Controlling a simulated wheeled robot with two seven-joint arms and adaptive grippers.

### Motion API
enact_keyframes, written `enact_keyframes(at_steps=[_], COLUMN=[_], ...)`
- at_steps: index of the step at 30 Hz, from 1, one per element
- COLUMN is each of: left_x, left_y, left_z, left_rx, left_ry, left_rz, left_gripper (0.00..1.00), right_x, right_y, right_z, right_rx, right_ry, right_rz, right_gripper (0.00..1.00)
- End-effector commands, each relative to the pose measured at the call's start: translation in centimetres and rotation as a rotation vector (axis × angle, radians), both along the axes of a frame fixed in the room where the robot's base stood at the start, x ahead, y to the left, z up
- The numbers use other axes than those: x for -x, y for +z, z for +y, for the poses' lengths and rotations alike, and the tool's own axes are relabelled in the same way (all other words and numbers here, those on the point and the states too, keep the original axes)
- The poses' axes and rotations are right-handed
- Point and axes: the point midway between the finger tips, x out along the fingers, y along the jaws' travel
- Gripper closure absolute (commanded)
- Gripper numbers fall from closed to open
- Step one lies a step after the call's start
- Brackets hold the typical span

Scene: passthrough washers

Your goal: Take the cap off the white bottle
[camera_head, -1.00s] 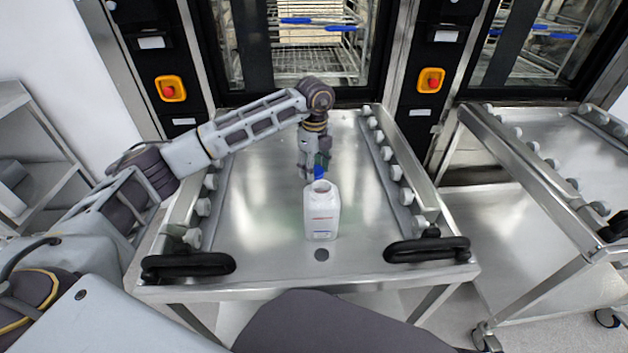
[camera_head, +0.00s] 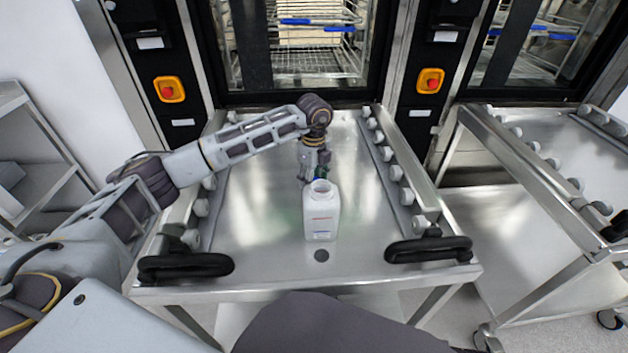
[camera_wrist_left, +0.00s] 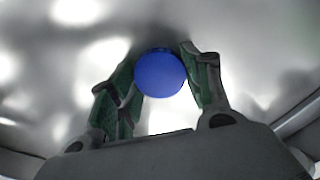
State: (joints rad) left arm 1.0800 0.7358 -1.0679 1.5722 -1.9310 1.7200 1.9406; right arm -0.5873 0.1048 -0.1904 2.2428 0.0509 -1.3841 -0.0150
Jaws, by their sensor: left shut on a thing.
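The white bottle (camera_head: 321,212) stands upright on the metal cart, its mouth open and bare at the top. The blue cap (camera_wrist_left: 160,73) is off the bottle and sits between the green-padded fingers of my left gripper (camera_wrist_left: 158,77) in the left wrist view. In the head view my left gripper (camera_head: 317,172) is just behind the bottle's mouth, and only a small bit of blue shows there. The bottle hides part of the fingertips and cap. My right gripper is not in view.
The metal cart top (camera_head: 262,210) is clear around the bottle, with rollers along both sides. Two black handles (camera_head: 187,266) (camera_head: 428,249) are at its front edge. A second cart (camera_head: 545,190) stands at the right. Washer doors are behind.

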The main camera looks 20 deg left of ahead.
Motion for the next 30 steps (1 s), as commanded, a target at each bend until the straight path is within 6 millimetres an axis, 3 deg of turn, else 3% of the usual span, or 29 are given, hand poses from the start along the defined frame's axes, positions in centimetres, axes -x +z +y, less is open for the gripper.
enact_keyframes(at_steps=[11, 12, 17, 30], left_x=[0.00, 0.00, 0.00, -0.02], left_y=[-0.23, -0.24, -0.22, 0.11], left_z=[-0.01, 0.00, -0.01, -0.01], left_rx=[0.000, 0.000, 0.000, 0.000], left_ry=[0.000, 0.000, 0.000, 0.000], left_rz=[0.000, 0.000, 0.000, 0.000], left_gripper=[0.80, 0.49, 0.30, 0.30], right_x=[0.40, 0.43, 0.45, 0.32], right_y=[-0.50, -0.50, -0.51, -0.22], right_z=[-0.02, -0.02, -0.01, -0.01], right_rx=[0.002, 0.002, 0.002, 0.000], right_ry=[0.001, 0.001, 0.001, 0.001], right_rz=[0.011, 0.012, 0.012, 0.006], right_gripper=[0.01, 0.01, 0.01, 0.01])
